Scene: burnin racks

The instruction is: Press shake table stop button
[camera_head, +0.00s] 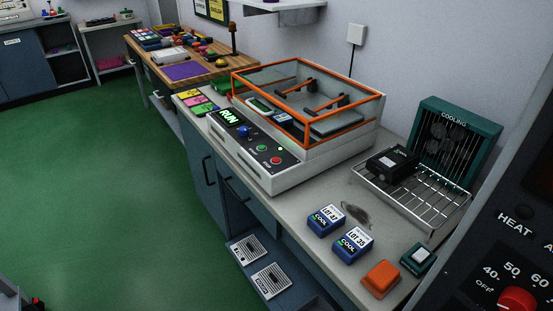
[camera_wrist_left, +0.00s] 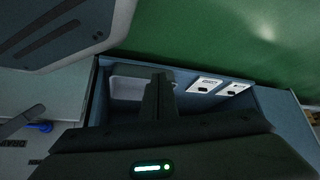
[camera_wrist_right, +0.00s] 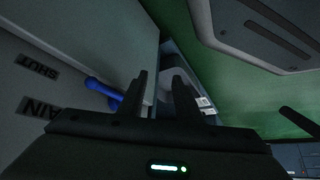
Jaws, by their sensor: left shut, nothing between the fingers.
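The shake table (camera_head: 290,178) stands on the grey bench, with an orange-framed clear cover (camera_head: 310,100) over its platform. Its sloped front panel has a lit display reading RUN (camera_head: 229,117), a blue knob (camera_head: 243,131), a green button (camera_head: 262,149) and a red button (camera_head: 277,160). The small labels by the buttons are too small to read. Neither gripper shows in the head view. My left gripper (camera_wrist_left: 162,78) is shut and empty in its wrist view, before a blue cabinet. My right gripper (camera_wrist_right: 159,78) is open and empty in its wrist view. Neither wrist view shows the shake table.
Right of the shake table are a wire rack (camera_head: 420,185) with a black box, a teal cooling fan (camera_head: 457,140), two blue lot boxes (camera_head: 326,219) and an orange block (camera_head: 381,279). A heat panel (camera_head: 520,250) fills the lower right. The green floor left is largely clear.

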